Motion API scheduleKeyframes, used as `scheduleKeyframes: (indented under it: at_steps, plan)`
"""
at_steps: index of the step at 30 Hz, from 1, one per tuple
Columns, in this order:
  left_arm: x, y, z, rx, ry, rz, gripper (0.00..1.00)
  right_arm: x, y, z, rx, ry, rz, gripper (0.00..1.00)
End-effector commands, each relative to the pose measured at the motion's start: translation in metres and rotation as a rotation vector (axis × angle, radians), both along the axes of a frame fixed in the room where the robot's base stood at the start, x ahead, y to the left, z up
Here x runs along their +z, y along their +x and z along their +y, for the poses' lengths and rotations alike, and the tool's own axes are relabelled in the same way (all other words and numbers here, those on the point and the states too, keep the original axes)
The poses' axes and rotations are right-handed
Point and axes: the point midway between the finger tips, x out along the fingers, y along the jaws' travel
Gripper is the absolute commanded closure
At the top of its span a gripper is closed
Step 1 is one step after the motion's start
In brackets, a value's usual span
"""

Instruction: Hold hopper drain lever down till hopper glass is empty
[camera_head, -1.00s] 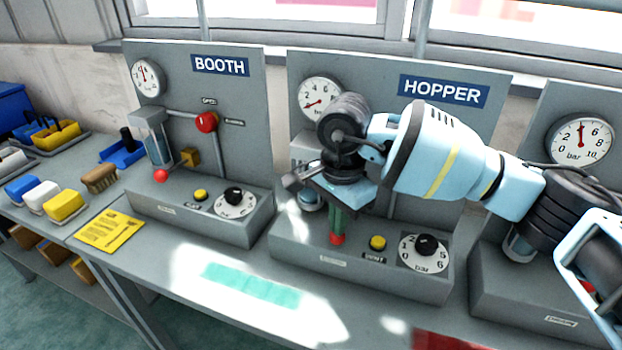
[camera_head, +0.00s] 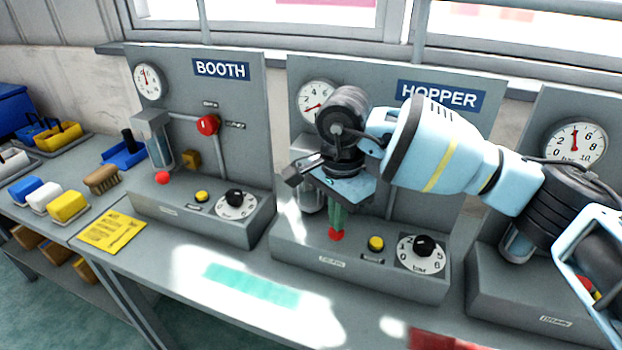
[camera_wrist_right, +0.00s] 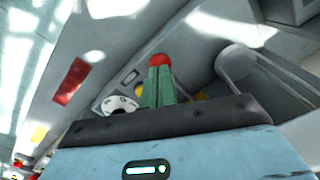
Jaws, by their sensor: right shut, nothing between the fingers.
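The red knob (camera_head: 336,234) of the hopper drain lever shows low on the hopper panel, under my right gripper (camera_head: 336,226). The gripper's green fingers are shut, empty and point down at the knob. They look to be on or just above it; I cannot tell if they touch. In the right wrist view the fingertips (camera_wrist_right: 159,68) meet the red knob (camera_wrist_right: 159,60) in the picture. The hopper glass (camera_head: 312,199) is mostly hidden behind my gripper, so its level is unclear. My left gripper is not in view.
A yellow button (camera_head: 376,243) and a black dial knob (camera_head: 425,245) sit right of the lever. The booth panel (camera_head: 242,100) stands to the left, and another gauge panel (camera_head: 535,120) to the right. Brushes and a yellow card (camera_head: 111,232) lie at the left.

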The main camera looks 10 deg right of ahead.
Motion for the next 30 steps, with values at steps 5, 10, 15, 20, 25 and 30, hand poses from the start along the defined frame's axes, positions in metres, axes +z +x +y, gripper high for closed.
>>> scheduleKeyframes:
  at_steps: [5, 10, 15, 20, 25, 30]
  plan:
    - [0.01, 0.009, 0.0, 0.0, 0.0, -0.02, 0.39, 0.015, 0.0, 0.0, 0.0, -0.001, -0.003, 1.0]
    - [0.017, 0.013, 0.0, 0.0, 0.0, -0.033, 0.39, 0.027, 0.0, 0.0, 0.0, 0.0, -0.004, 1.0]
    - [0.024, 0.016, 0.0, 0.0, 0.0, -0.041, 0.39, 0.038, 0.0, 0.0, -0.001, 0.0, -0.004, 1.0]
    - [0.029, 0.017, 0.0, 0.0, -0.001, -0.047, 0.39, 0.049, 0.0, 0.0, -0.001, 0.0, -0.003, 1.0]
    - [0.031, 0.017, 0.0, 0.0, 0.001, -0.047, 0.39, 0.053, 0.0, 0.0, -0.001, 0.0, -0.002, 1.0]
    - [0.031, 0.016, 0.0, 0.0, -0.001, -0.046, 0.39, 0.052, 0.0, 0.0, 0.0, 0.0, -0.001, 1.0]
